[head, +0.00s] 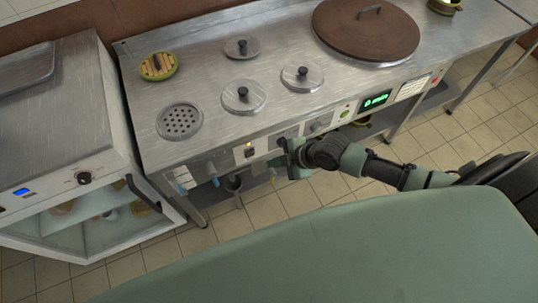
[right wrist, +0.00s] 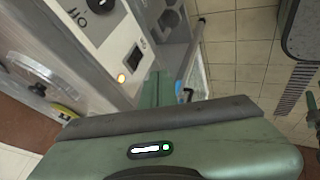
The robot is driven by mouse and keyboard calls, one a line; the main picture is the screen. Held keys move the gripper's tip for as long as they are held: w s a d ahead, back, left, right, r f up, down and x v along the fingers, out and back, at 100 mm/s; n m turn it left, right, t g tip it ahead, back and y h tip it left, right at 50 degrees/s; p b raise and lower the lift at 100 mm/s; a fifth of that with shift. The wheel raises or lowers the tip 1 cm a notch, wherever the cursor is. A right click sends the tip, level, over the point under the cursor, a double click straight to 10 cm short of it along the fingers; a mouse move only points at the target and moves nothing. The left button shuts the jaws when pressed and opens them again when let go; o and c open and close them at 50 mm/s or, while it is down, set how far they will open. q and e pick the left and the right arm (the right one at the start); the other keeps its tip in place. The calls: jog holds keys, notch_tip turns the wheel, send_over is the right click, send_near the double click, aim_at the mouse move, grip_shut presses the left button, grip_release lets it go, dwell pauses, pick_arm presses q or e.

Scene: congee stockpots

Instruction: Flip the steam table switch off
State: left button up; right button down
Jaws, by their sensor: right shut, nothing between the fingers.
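The steam table (head: 205,85) is a steel counter with a front control panel. A small white switch plate (head: 249,152) with a lit amber lamp sits on that panel. In the right wrist view the switch plate (right wrist: 135,57) shows a dark rocker, and the amber lamp (right wrist: 121,78) glows beside it. My right gripper (head: 287,153) is shut and empty at the panel, just right of the switch plate in the head view. Whether it touches the panel is unclear. My left gripper is in neither view.
Round lids (head: 243,95) and a perforated drain plate (head: 180,121) are on the counter top. A large brown lid (head: 366,28) is at the back right. A glass-fronted cabinet (head: 95,225) stands left. Taps (head: 212,170) project below the panel. Tiled floor (head: 280,200) shows in front.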

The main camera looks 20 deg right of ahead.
aim_at(248, 155)
jog(key=w+a+f+b, duration=0.3)
jog(key=w+f+b, duration=0.3)
jog(key=w+b, duration=0.2)
jog(key=shift+a+b, duration=0.3)
jog(key=shift+b, duration=0.15)
jog(key=shift+w+r, duration=0.2)
jog(key=shift+w, duration=0.2)
jog(key=shift+s+f, duration=0.1)
jog(key=shift+f, duration=0.05)
